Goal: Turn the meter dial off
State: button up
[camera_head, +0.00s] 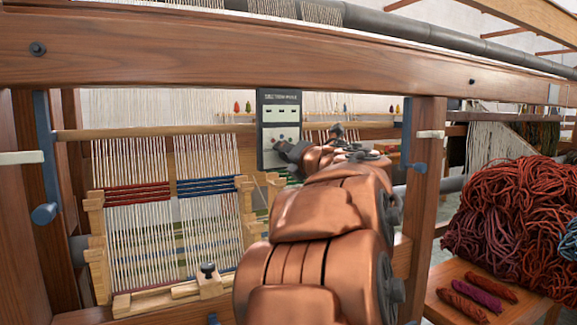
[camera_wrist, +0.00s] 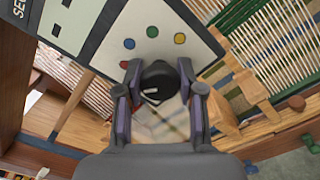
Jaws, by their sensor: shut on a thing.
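The meter (camera_head: 279,112) is an upright dark-framed panel with a light face behind the loom's front beam in the head view. In the wrist view its pale panel (camera_wrist: 112,52) is tilted and carries several coloured dots. The black round dial (camera_wrist: 159,76) has a white mark on it, pointing to the lower left in that view. My gripper (camera_wrist: 160,88) has its two fingers on either side of the dial and is shut on it. In the head view my gripper (camera_head: 288,151) is at the meter's lower part, and my arm hides the dial.
A wooden loom beam (camera_head: 200,52) crosses above my arm, with a post (camera_head: 424,190) to the right. A small loom (camera_head: 165,205) with red and blue bands stands left. Red wool (camera_head: 510,215) is heaped at the right, above small skeins (camera_head: 476,293) on a bench.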

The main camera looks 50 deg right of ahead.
jog(key=shift+f+n+b, duration=0.25)
jog(key=shift+n+b, duration=0.8)
jog(key=shift+n, duration=0.15)
jog(key=shift+r+n+b, duration=0.15)
jog(key=shift+n+b, duration=0.75)
jog(key=shift+n, duration=0.3)
jog(key=shift+r+n, duration=0.1)
jog(key=shift+n, duration=0.2)
jog(key=o, duration=1.1)
jog(key=shift+o, duration=0.2)
jog(key=v, duration=1.2)
jog(key=shift+w+r, duration=0.1)
